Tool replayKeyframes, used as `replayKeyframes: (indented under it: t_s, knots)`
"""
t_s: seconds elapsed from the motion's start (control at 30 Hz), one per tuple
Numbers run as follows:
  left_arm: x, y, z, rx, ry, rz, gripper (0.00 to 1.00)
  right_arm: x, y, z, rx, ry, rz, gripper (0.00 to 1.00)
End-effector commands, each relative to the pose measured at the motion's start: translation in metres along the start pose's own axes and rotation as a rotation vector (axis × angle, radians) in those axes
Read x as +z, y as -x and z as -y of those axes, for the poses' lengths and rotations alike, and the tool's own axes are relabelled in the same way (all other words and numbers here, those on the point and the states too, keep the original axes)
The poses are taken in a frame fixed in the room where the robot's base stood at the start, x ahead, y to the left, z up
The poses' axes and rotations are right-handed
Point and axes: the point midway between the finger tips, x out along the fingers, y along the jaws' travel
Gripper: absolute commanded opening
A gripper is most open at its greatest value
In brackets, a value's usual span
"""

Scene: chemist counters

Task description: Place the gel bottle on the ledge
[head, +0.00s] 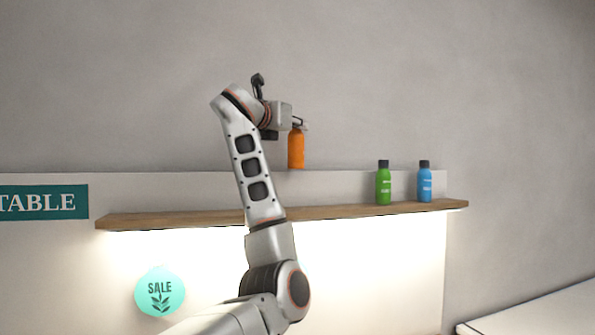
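An orange bottle (296,151), which I take as the gel bottle, hangs upright in the head view. My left gripper (298,125) is shut on its top, and the grip hides the cap. The wooden ledge (325,212) runs across the wall below. The bottle's bottom shows above the ledge with a gap between them; how far it is in front of or behind the ledge's edge is hard to tell. My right gripper is not in view.
A green bottle (383,185) and a blue bottle (425,184) stand upright at the ledge's right end. The ledge is bare left of the green bottle, partly hidden by my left arm. A white surface (540,312) is at lower right.

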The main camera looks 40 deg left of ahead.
Motion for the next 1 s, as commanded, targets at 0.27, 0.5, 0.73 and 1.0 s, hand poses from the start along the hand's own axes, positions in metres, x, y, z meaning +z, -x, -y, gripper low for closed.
replayKeyframes:
  t_s: [0.27,0.5,0.73,1.0]
  knots:
    - [-0.057,0.000,0.001,0.000,0.000,0.000,0.00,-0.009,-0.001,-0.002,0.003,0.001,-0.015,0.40]
    - [-0.076,0.000,0.001,-0.001,0.000,0.000,0.00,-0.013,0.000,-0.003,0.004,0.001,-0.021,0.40]
    - [-0.104,0.000,0.000,0.000,0.000,0.000,0.00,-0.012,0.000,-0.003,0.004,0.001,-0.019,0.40]
    - [-0.105,0.000,0.000,0.000,0.001,0.002,0.00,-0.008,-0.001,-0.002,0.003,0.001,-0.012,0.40]
